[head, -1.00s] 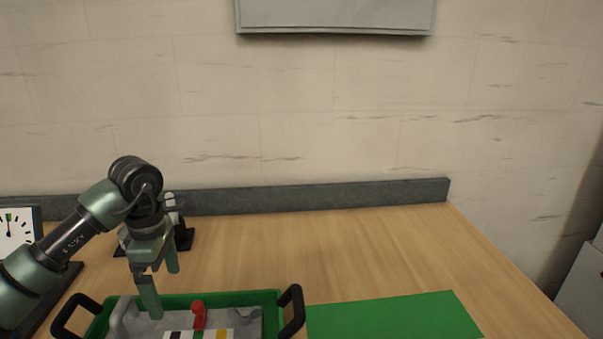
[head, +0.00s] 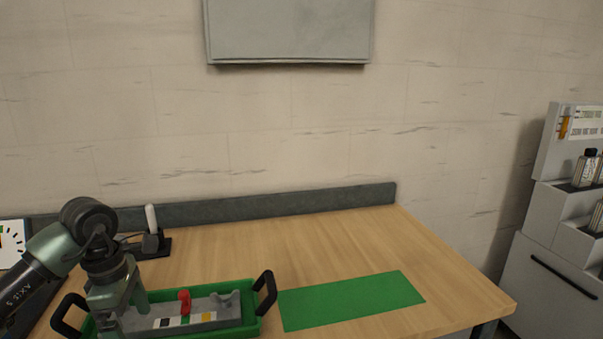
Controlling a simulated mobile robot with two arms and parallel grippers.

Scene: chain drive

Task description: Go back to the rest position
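My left gripper (head: 128,309) is at the lower left in the head view, over the left part of a green tray (head: 246,331) with black handles. Its fingers hang down and look apart, with nothing seen between them; their lower ends are partly hidden. In the tray lies a grey fixture (head: 224,308) with a red part (head: 184,302) and black, white and yellow patches. My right gripper is not in view.
A green mat (head: 350,300) lies bare on the wooden table (head: 420,250) right of the tray. A black stand with a white-topped tool (head: 151,220) is behind my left arm. A grey cabinet (head: 550,290) stands at the right.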

